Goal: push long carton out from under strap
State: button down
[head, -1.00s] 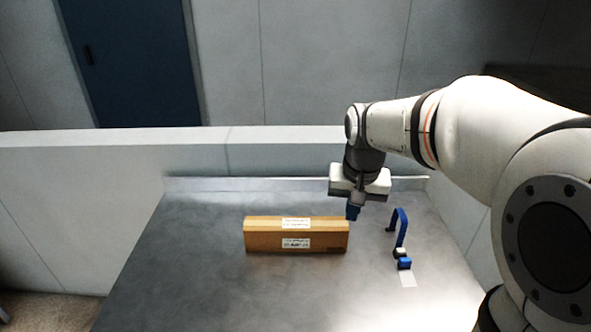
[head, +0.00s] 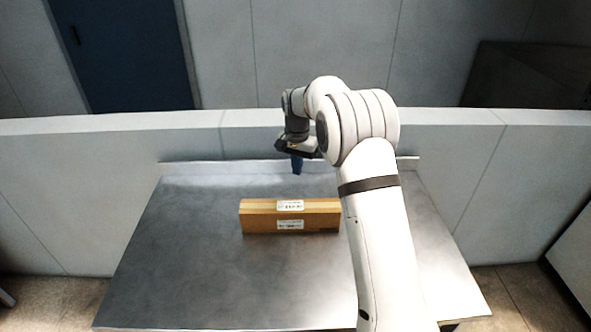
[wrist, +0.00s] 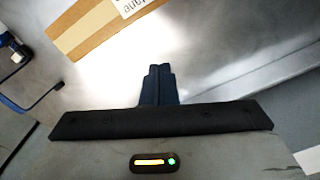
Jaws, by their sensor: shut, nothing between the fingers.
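The long brown carton (head: 258,224) with white labels lies across the middle of the table, apparently out from under the strap. Its end also shows at the top of the wrist view (wrist: 92,28). My gripper (head: 297,166) is shut and empty, above the table's back part, beyond the carton and apart from it. Its blue fingers (wrist: 159,84) are together in the wrist view. The blue strap (wrist: 12,102) shows at the left edge of the wrist view, apart from the carton. In the head view my arm hides the strap.
The grey metal table (head: 190,260) is clear left of the carton and in front of it. A low raised lip (head: 220,168) runs along its back edge, with a pale half wall (head: 120,150) behind. My arm covers the table's right part.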

aim_at(290, 216)
notch_tip(290, 216, down, 7)
jog(key=shift+f+p, duration=0.2)
jog(key=shift+p, duration=0.45)
jog(key=s, duration=0.1)
jog(key=s+a, duration=0.1)
jog(key=s+p, duration=0.1)
jog(key=shift+s+a, duration=0.3)
jog(key=shift+a, duration=0.05)
